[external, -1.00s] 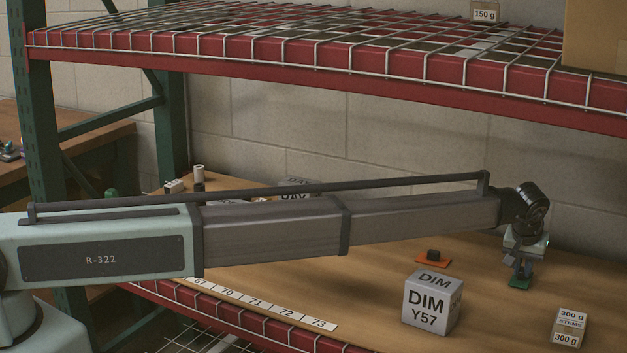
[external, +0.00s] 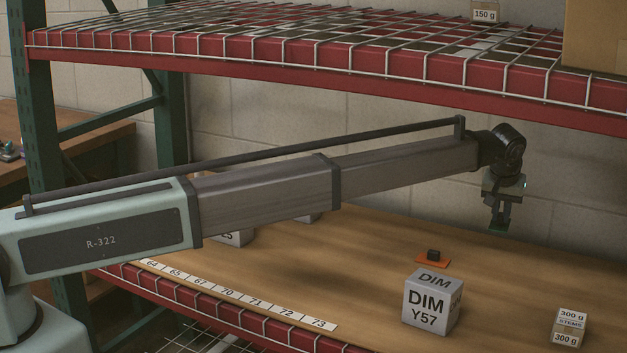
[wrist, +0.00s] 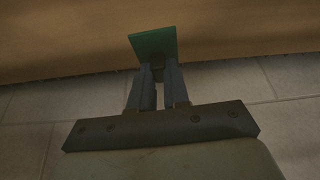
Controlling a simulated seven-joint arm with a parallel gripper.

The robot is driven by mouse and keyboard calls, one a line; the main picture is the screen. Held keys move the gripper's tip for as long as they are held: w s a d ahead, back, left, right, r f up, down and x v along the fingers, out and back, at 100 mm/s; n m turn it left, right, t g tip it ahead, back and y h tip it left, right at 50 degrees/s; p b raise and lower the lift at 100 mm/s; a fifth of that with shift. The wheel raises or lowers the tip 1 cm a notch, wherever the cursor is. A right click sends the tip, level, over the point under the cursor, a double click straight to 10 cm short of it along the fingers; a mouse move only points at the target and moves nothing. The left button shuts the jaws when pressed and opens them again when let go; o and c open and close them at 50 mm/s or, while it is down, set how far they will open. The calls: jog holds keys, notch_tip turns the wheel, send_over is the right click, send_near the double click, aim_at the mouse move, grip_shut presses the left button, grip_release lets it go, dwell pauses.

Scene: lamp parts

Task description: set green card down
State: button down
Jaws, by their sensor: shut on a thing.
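The green card (wrist: 154,45) is pinched at the tips of my gripper (wrist: 160,72) in the wrist view. In the external view my gripper (external: 497,226) hangs pointing down, shut on the green card (external: 497,231), which shows as a thin dark green edge. The card is raised above the wooden shelf board (external: 380,235), towards its back near the block wall. An orange card (external: 433,262) with a small dark block (external: 433,254) on it lies on the board, left of and below my gripper in the picture.
A grey box marked DIM Y57 (external: 431,303) stands at the front. Small 300 g boxes (external: 568,328) stand at the right. The red upper shelf (external: 330,75) with wire mesh hangs above my arm. Board right of the orange card is clear.

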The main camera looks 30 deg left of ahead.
jog(key=w+a+n+y, duration=0.1)
jog(key=a+n, duration=0.2)
jog(key=a, duration=2.9)
jog(key=s+a+m, duration=0.1)
jog(key=s+a, duration=0.2)
jog(key=s, duration=0.3)
jog(key=shift+s+d+f+m+h, duration=0.1)
jog(key=shift+d+f+m+h, duration=0.3)
jog(key=shift+f, duration=1.25)
jog(key=shift+s+a+f+m+h, duration=0.15)
jog(key=shift+f+m, duration=0.45)
jog(key=shift+f, duration=1.05)
jog(key=shift+s+d+f+m+h, duration=0.15)
jog(key=shift+d+f+m, duration=0.25)
jog(key=shift+f, duration=1.25)
jog(key=shift+a+f, duration=0.1)
jog(key=shift+f, duration=0.05)
jog(key=c, duration=1.1)
grip_release()
